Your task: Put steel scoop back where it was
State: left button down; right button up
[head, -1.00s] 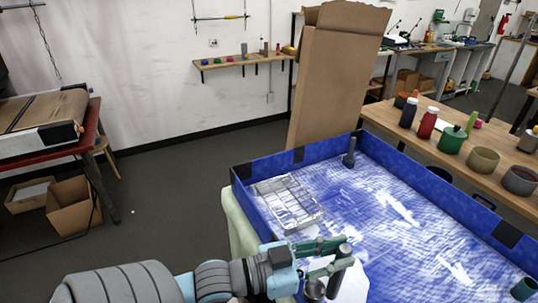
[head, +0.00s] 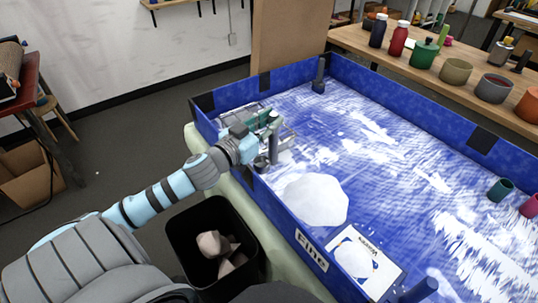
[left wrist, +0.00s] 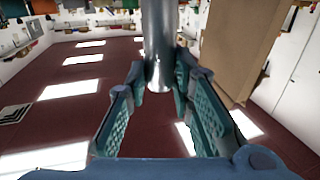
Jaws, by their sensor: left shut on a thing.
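My left gripper (head: 270,124) is shut on the steel scoop (head: 273,145), holding its handle upright. In the left wrist view, the shiny steel handle (left wrist: 157,45) stands between the green finger pads (left wrist: 205,105). My right gripper is not in view.
The blue-walled tray (head: 235,112) holds a white powder heap (head: 316,198) and a card (head: 384,272) with a smaller heap. A black bin (head: 190,262) stands left. Jars line the wooden bench (head: 375,50).

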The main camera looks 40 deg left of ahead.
aim_at(270, 146)
pick_arm(q)
notch_tip(270, 146, down, 9)
jog(key=b, duration=0.3)
jog(key=c, duration=1.8)
grip_release()
jog(key=shift+c, duration=0.2)
jog(key=o, duration=0.4)
jog(key=shift+o, duration=0.2)
jog(key=shift+s, duration=0.1)
